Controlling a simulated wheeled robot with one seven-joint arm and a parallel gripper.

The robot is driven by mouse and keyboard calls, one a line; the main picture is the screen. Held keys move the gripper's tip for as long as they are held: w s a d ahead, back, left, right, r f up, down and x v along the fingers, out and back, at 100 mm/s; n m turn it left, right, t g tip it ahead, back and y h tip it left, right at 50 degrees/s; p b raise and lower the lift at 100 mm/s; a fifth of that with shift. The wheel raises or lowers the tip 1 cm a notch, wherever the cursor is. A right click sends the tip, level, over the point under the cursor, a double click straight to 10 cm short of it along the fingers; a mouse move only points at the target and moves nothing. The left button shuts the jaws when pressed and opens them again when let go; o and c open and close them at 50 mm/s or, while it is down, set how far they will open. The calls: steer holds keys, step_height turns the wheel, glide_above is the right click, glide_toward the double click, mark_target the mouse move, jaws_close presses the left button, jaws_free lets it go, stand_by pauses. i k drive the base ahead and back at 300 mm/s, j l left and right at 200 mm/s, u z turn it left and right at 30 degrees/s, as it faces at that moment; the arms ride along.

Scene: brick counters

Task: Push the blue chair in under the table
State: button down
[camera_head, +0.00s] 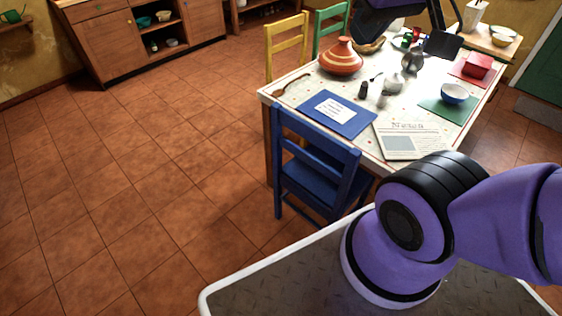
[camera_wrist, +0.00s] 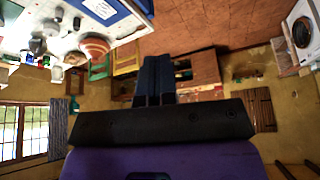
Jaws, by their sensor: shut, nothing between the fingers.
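The blue chair (camera_head: 318,177) stands upright at the near left end of the table (camera_head: 290,89) in the head view. Its slatted back rises beside the table's near edge, and part of its seat shows below the tabletop. How far the seat reaches under the table is partly hidden. My gripper (camera_wrist: 155,62) is shut and empty in the wrist view, pointing out over the room. In the head view, dark parts of my arm reach over the far side of the table, apart from the chair.
The table holds a red striped pot (camera_head: 341,58), a blue mat (camera_head: 338,113), a newspaper (camera_head: 410,141) and a blue bowl (camera_head: 455,93). Yellow (camera_head: 287,48) and green (camera_head: 331,30) chairs stand along its far left side. The tiled floor (camera_head: 130,150) on the left is clear.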

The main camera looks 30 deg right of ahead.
mark_target(328, 170)
steer(key=k+l+u, duration=0.1)
steer(key=l, duration=0.3)
steer(key=k+l+u, duration=0.1)
steer(key=l, duration=0.25)
steer(key=k+l+u, duration=0.15)
steer(key=l, duration=0.2)
steer(key=l+u, duration=0.1)
steer(key=l, duration=0.25)
steer(key=k+l+u, duration=0.15)
steer(key=l, duration=0.5)
steer(key=i, duration=0.05)
